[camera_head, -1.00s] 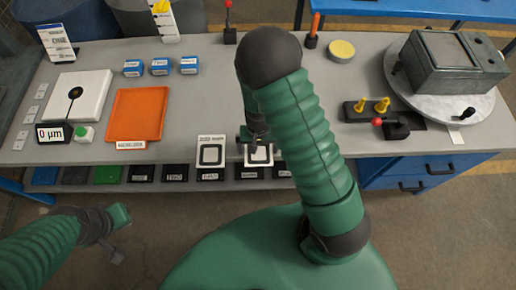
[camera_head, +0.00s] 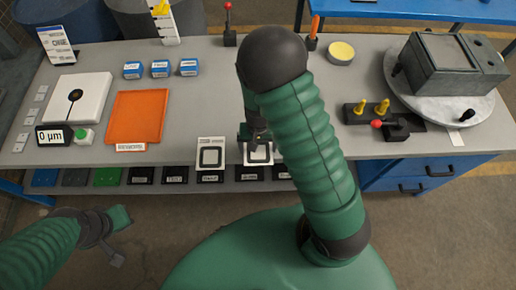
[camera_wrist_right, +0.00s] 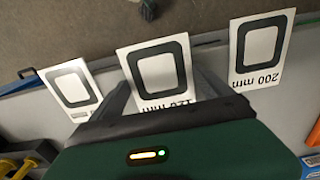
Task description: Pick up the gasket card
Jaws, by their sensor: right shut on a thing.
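The gasket card (camera_head: 258,158) is white with a black square ring and stands at the table's front edge. In the right wrist view the card (camera_wrist_right: 160,69) is upside down, with a partly hidden mm label, and sits between two dark fingers. My right gripper (camera_head: 258,138) reaches down to its upper edge and is shut on it; the arm hides part of the area. My left gripper (camera_head: 122,236) hangs low at the left, in front of the table and away from the cards; its finger opening is unclear.
A similar card (camera_head: 210,156) stands just left, labelled 200 mm in the wrist view (camera_wrist_right: 262,48). Another card (camera_wrist_right: 72,88) stands on the other side. An orange tray (camera_head: 137,118), blue boxes (camera_head: 160,68) and a grey machine (camera_head: 455,62) are farther off.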

